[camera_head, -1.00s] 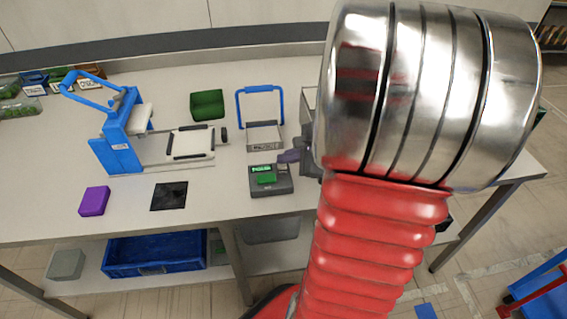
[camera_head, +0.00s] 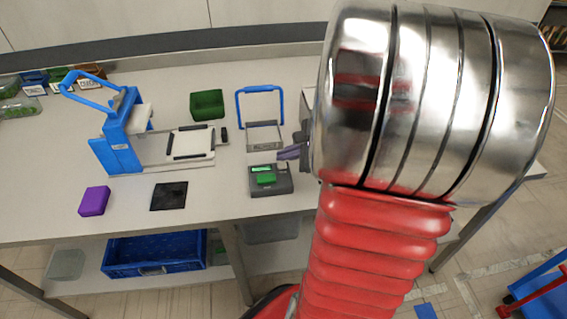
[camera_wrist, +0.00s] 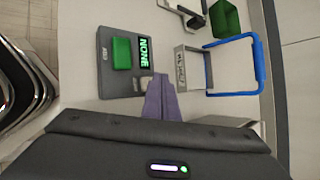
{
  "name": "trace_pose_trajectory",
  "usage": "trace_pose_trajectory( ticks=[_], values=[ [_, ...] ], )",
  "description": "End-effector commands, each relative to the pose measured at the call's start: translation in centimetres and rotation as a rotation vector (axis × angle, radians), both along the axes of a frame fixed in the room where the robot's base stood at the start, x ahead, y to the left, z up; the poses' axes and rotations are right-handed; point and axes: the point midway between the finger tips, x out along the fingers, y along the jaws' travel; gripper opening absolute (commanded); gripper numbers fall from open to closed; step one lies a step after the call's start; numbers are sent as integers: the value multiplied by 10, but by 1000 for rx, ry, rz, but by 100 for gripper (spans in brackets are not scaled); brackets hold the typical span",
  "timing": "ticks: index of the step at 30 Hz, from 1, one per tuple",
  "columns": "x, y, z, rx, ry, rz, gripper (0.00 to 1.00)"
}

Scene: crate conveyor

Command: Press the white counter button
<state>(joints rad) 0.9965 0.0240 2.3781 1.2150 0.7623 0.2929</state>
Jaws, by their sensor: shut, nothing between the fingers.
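The counter (camera_head: 270,190) is a dark grey box near the front of the table, and it also shows in the wrist view (camera_wrist: 106,70). It has a big green block or key (camera_wrist: 121,53) and a lit display (camera_wrist: 145,57) reading "NONE". Small pale buttons (camera_wrist: 146,84) sit beside these, partly hidden by my fingers; I cannot clearly tell which one is the white button. My gripper (camera_wrist: 160,78) is shut and empty, its purple-grey fingertips by the counter's edge near those buttons. In the head view it (camera_head: 281,155) is above and behind the counter. Contact cannot be judged.
A wire-handled blue and grey holder (camera_head: 262,136) stands just behind the counter. A blue press (camera_head: 118,140), a green bin (camera_head: 207,104), a purple block (camera_head: 94,201) and a black pad (camera_head: 169,196) lie left. My arm hides the table's right side.

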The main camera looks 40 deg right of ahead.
Motion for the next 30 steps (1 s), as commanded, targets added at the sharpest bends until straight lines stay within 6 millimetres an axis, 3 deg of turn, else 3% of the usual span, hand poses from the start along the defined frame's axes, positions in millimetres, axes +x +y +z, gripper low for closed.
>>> trace_pose_trajectory(
  ticks=[14, 30],
  values=[
    [0, 0, 5, -2, 0, 0, 0],
    [0, -1, 42, -3, -2, -1, 0]
  ],
)
